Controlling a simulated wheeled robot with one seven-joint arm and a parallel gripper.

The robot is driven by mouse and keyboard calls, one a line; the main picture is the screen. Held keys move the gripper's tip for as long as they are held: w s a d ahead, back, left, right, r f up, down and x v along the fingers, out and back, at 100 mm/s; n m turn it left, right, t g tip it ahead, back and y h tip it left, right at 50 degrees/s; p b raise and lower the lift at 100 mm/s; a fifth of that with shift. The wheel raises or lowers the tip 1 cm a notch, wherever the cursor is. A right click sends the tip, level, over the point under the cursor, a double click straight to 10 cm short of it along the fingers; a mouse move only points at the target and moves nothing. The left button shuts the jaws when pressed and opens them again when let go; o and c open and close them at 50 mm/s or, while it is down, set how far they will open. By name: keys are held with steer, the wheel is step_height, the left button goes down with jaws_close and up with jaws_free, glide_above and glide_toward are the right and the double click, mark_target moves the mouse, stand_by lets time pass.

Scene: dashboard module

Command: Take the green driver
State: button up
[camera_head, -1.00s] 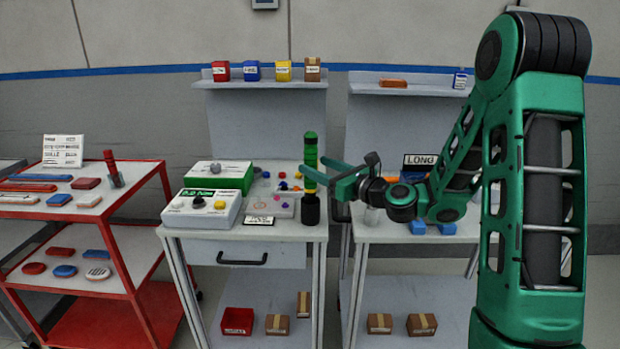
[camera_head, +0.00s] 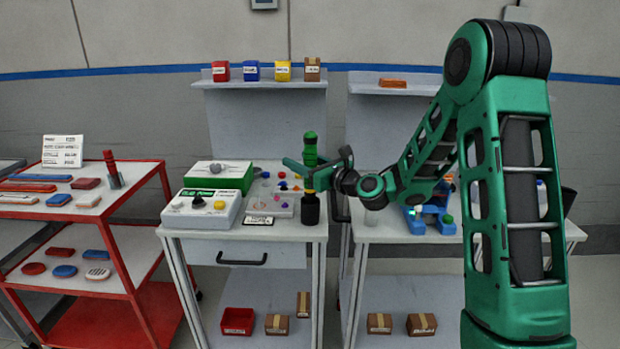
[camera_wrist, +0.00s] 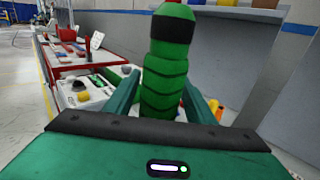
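The green driver (camera_head: 310,145) stands upright in a black holder (camera_head: 310,208) at the right edge of the left table. It has a green ribbed handle with a dark band near the top and a yellow part below. My gripper (camera_head: 308,172) is around the handle's lower part, with one finger on each side. In the wrist view the driver (camera_wrist: 165,75) rises between my two green fingers (camera_wrist: 160,95). The fingers look spread, and whether they touch the handle is hard to tell. The driver's tip is hidden in the holder.
A white control box (camera_head: 202,207) and a green-and-white box (camera_head: 220,177) stand left of the driver. A red cart (camera_head: 140,195) with a red-handled tool (camera_head: 112,168) is farther left. A blue fixture (camera_head: 432,222) sits on the right table behind my arm.

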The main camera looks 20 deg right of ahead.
jaws_close()
step_height(320, 180, up, 10)
steer(key=shift+r, duration=0.25)
stand_by(0.4)
